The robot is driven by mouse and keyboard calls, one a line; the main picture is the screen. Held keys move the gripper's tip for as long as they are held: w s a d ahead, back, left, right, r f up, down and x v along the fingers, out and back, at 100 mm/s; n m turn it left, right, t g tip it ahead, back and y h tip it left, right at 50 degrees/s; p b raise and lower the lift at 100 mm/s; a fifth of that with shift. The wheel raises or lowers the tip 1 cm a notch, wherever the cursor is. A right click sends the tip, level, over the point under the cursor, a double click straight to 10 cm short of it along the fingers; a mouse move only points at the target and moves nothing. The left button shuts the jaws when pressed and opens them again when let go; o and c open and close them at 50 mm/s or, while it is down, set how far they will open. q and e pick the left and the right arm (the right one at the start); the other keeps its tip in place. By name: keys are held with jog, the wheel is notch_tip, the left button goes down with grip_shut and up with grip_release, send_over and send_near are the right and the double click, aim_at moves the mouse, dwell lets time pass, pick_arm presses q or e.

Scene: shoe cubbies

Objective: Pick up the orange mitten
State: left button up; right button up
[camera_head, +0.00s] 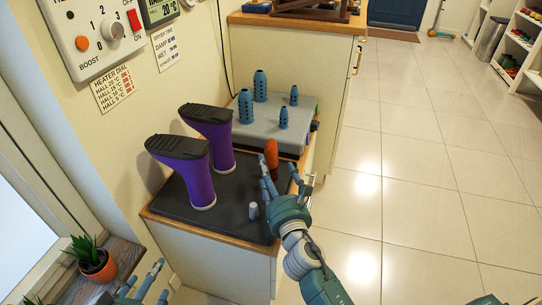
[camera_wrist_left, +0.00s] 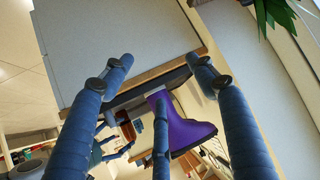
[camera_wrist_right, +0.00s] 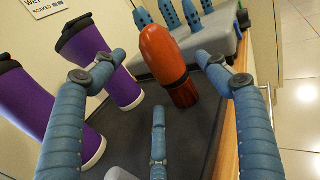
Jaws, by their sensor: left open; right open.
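The orange mitten (camera_head: 271,153) stands upright at the right edge of the black drying mat. In the right wrist view the mitten (camera_wrist_right: 168,60) is a rounded orange shape with a darker red-brown lower part. My right gripper (camera_head: 281,178) is open just on the near side of the mitten. In its wrist view the mitten shows between and beyond the spread fingers, and I cannot tell whether any finger touches it. My left gripper (camera_head: 148,279) is open and empty low at the left, in front of the cabinet.
Two purple boots (camera_head: 183,172) stand upside down on the black mat (camera_head: 232,206). A grey dryer box (camera_head: 262,125) with several blue pegs is behind the mitten. A potted plant (camera_head: 94,266) is at lower left. Tiled floor is clear at right.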

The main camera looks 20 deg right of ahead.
aim_at(269, 163)
jog(key=w, duration=0.3)
jog(key=shift+w+d+f+b, duration=0.1)
jog(key=shift+w+f+b, duration=0.05)
jog(key=shift+w+b, duration=0.2)
jog(key=shift+w, duration=0.45)
pick_arm(q)
jog(key=w+r+t, duration=0.1)
jog(key=r, duration=0.1)
jog(key=w+d+r+t, duration=0.1)
jog(key=w+r, duration=0.1)
jog(key=shift+d+h, duration=0.15)
jog(key=shift+h, duration=0.25)
pick_arm(e)
jog(key=c, duration=1.2)
